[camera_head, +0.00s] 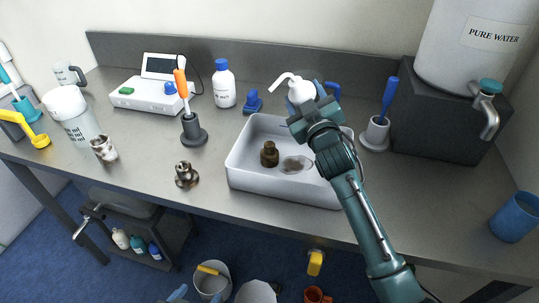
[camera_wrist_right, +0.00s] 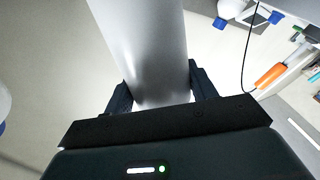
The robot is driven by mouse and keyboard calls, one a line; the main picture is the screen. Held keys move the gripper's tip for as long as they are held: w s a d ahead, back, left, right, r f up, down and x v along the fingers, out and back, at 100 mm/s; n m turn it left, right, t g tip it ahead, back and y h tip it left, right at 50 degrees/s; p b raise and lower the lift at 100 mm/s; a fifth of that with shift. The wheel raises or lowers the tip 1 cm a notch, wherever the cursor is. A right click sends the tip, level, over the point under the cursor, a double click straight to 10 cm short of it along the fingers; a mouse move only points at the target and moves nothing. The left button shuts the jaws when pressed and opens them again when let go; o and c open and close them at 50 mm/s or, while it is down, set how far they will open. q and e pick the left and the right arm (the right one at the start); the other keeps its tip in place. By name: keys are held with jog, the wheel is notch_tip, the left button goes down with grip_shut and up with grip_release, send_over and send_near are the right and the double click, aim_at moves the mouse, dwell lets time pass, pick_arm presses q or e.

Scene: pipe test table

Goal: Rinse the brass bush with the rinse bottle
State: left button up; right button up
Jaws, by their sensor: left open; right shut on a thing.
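The white rinse bottle (camera_head: 299,91) with its bent spout is held upright over the back of the white tray (camera_head: 240,182). My right gripper (camera_head: 318,108) is shut on it, and the bottle's pale body (camera_wrist_right: 150,50) shows between the fingers in the right wrist view. The spout points left. The dark brass bush (camera_head: 269,155) stands in the tray, below and left of the bottle, apart from the gripper.
A wet-looking patch (camera_head: 295,165) lies beside the bush. A metal fitting (camera_head: 186,175) and an orange-handled tool in a stand (camera_head: 190,120) are left of the tray. A brush holder (camera_head: 375,133) and the pure water tank (camera_head: 470,50) stand right.

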dwell(0.5)
jog(key=shift+d+f+n, duration=0.15)
jog(key=shift+n, duration=0.65)
jog(key=shift+w+d+f+n+y+b, duration=0.1)
jog(key=shift+f+n+y+b, duration=0.25)
jog(key=shift+n+b, duration=0.2)
jog(key=shift+r, duration=0.1)
jog(key=shift+n, duration=0.25)
jog(key=shift+n, duration=0.3)
